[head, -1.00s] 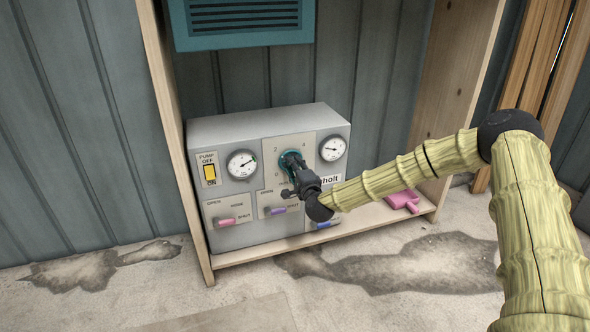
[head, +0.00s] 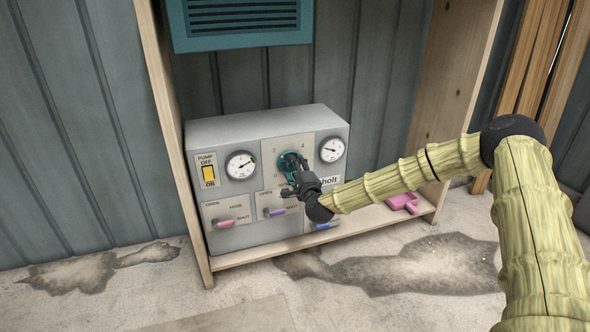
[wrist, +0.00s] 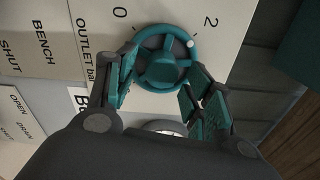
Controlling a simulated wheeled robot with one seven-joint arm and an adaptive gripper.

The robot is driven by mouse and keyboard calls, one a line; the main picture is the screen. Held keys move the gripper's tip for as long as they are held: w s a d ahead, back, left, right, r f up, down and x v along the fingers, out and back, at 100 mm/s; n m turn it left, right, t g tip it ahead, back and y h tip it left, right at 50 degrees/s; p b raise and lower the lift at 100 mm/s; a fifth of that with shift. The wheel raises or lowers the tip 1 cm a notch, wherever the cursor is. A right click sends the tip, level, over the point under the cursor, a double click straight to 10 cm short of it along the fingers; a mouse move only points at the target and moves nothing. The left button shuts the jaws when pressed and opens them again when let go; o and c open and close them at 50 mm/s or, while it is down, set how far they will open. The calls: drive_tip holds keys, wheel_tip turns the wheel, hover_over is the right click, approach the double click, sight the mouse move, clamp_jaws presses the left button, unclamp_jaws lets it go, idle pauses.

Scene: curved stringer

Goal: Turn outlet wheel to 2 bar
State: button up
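The wheel also shows in the head view (head: 289,161), partly hidden by my gripper (head: 293,176). In the wrist view my gripper (wrist: 160,72) has one teal-padded finger on each side of the wheel, overlapping its left and lower right rim. The fingers are apart with the wheel between them. Whether both pads press on the rim is not clear.
The grey panel box (head: 265,118) stands in a wooden frame. Left gauge (head: 241,165), right gauge (head: 332,149), yellow pump switch (head: 209,173) and small coloured levers (head: 233,222) are on its face. A teal vented box (head: 240,22) hangs above. A pink object (head: 403,202) lies right.

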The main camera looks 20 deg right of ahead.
drive_tip(key=shift+a, duration=0.15)
drive_tip(key=s, duration=1.2)
drive_tip(key=shift+d, duration=0.25)
